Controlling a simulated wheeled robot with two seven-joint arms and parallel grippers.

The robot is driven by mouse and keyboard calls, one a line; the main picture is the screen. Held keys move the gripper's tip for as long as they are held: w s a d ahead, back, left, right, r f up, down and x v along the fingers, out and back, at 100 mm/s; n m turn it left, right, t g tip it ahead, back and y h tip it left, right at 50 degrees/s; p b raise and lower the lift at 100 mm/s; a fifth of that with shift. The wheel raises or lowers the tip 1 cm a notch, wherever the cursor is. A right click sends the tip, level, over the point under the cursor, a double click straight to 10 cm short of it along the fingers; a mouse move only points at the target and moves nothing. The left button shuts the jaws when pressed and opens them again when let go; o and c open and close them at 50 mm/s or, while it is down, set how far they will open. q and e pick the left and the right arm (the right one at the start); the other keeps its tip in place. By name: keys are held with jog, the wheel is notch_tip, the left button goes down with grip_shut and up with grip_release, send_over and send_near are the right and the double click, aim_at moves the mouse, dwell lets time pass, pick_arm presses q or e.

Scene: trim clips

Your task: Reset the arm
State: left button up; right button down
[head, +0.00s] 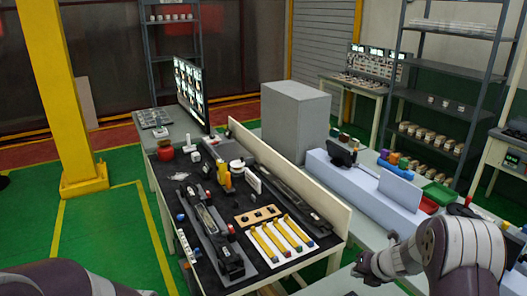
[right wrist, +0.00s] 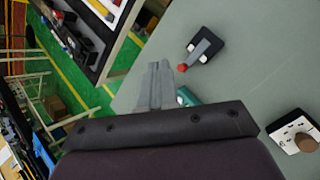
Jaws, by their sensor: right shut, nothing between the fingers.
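My right arm comes in from the lower right of the head view, bent, with its right gripper (head: 368,270) low over the pale worktop at the right. In the right wrist view the right gripper (right wrist: 157,82) has its two grey fingers together with nothing between them. It is above a grey-green surface (right wrist: 235,75). A dark device with a red knob (right wrist: 203,48) lies on that surface, beyond the fingers and apart from them. Only a link of my left arm shows at the lower left of the head view; my left gripper is out of the picture.
A black-topped bench (head: 185,215) holds a white board with yellow strips (head: 281,241), a wooden block with holes (head: 257,216), dark rails and a red jar (head: 165,151). A pale upright panel (head: 290,175) edges it. A white and black device (right wrist: 297,132) sits right in the wrist view.

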jog(key=s+d+m+g+h+b, duration=0.1)
jog(key=s+m+h, duration=0.35)
jog(key=m, duration=0.75)
jog(key=s+m+g+h+b, duration=0.1)
jog(key=s+m+g, duration=0.1)
jog(key=s+m, duration=0.8)
jog(key=s+a+m+g+y+b, duration=0.2)
jog(key=s+a+m, duration=0.7)
jog(key=s, duration=0.3)
jog(key=shift+s+r+m+b, duration=0.15)
jog(key=shift+r+m+b, duration=0.2)
jog(key=shift+m, duration=0.35)
jog(key=shift+s+y, duration=0.1)
jog(key=shift+y, duration=0.15)
